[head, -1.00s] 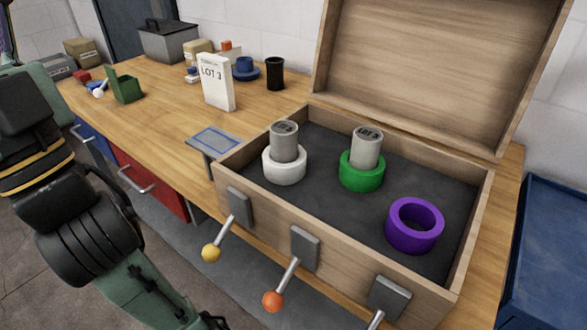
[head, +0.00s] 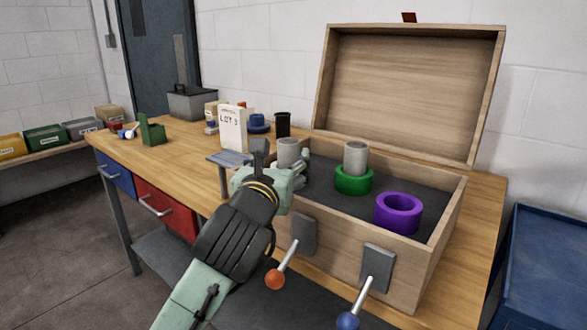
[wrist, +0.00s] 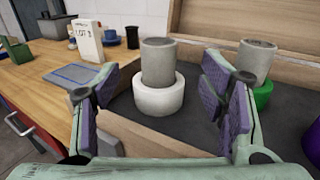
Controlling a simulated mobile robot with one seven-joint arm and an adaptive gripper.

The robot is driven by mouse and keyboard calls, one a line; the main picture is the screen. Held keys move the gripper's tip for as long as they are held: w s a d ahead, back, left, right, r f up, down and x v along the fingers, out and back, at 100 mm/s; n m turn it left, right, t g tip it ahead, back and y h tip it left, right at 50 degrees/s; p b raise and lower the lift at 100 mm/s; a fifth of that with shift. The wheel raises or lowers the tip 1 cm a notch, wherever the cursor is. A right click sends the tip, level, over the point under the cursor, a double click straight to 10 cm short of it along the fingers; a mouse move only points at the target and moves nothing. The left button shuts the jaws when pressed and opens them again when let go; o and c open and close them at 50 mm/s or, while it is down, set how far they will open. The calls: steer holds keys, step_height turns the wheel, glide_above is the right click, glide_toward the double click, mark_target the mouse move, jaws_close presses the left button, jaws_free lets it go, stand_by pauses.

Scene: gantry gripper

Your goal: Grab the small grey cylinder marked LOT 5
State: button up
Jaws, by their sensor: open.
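A small grey cylinder (wrist: 158,62) stands upright in a white ring (wrist: 159,97) inside the wooden box. It also shows in the head view (head: 288,152), where my arm hides the white ring. A second grey cylinder (head: 355,158) stands in a green ring (head: 353,183) to its right; its upper part shows in the wrist view (wrist: 256,62). No LOT number is readable on either cylinder now. My gripper (wrist: 160,80) is open at the box's front left, its fingers either side of the nearer cylinder in the picture, which stands ahead of them, apparently untouched.
The wooden box (head: 345,225) has a raised lid (head: 410,90) behind and levers with coloured knobs in front. An empty purple ring (head: 398,212) sits inside at right. A card reading LOT 3 (head: 233,128) and a dark cup (head: 282,125) stand on the bench behind.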

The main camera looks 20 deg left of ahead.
mark_target(286, 147)
steer(key=w, duration=0.4)
steer(key=shift+a+r+p, duration=0.1)
steer(key=shift+a+p, duration=0.2)
steer(key=shift+p, duration=0.1)
steer(key=w, duration=0.1)
steer(key=w+p, duration=0.1)
steer(key=w, duration=0.1)
steer(key=w+p, duration=0.1)
steer(key=shift+w+a+r, duration=0.2)
steer(key=shift+w+a, duration=0.1)
steer(key=shift+a, duration=0.1)
steer(key=shift+w+a+f+p, duration=0.1)
steer(key=shift+w+p, duration=0.2)
steer(key=shift+w, duration=0.05)
jaws_close()
